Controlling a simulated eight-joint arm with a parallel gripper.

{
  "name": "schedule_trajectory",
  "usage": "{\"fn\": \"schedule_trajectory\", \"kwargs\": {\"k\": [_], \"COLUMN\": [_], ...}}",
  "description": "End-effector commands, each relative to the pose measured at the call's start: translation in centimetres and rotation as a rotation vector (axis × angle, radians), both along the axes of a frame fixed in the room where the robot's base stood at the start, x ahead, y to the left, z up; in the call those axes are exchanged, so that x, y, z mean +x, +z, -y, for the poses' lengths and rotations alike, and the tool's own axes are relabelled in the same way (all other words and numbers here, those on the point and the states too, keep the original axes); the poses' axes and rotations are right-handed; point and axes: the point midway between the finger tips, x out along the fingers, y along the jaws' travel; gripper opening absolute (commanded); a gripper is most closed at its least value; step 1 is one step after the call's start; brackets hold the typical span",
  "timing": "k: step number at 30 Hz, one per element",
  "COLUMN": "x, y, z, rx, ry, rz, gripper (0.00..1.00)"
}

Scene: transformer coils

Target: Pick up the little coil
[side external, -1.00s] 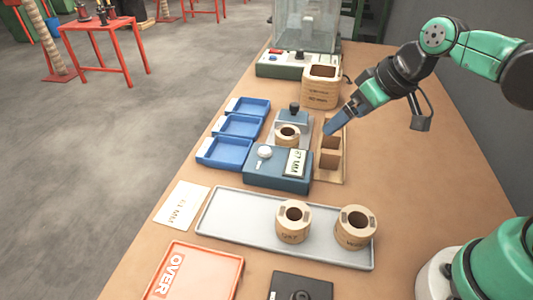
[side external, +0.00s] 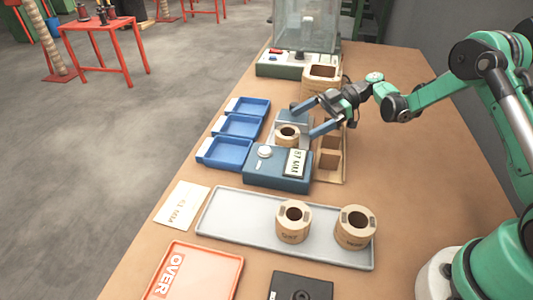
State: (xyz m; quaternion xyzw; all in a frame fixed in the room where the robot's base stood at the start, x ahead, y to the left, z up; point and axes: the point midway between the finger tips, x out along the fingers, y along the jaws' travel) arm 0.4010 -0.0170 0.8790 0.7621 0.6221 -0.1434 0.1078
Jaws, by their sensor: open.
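The little coil (side external: 287,135), a tan ring with a dark hole, sits upright on the blue-grey measuring device (side external: 278,167), behind its dial and display. My gripper (side external: 303,121) is open, its two blue fingers spread wide. One fingertip is behind the coil and the other is to its right. The fingers look a little above the coil; I cannot tell whether they touch anything. Two larger coils, one (side external: 293,222) in the middle and one (side external: 356,228) at the right, stand on the grey tray (side external: 235,222) in front.
Three blue bins (side external: 224,152) stand left of the device. A cardboard holder (side external: 330,160) is close on its right. A larger tan coil (side external: 321,78) and a clear-walled machine (side external: 305,30) stand behind. A red OVER tray (side external: 222,268) lies at the front left.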

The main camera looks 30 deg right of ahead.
Motion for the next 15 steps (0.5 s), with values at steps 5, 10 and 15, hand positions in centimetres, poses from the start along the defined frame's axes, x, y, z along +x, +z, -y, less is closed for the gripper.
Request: {"fn": "schedule_trajectory", "kwargs": {"k": [5,10,15], "x": [0.2,0.7,0.9], "y": [-0.7,-1.6,-2.1], "z": [-1.3,-3.6,-4.9], "rx": [0.009,0.009,0.008], "ry": [0.014,0.012,0.011], "rz": [0.019,0.018,0.017], "gripper": [1.0,1.0,1.0]}}
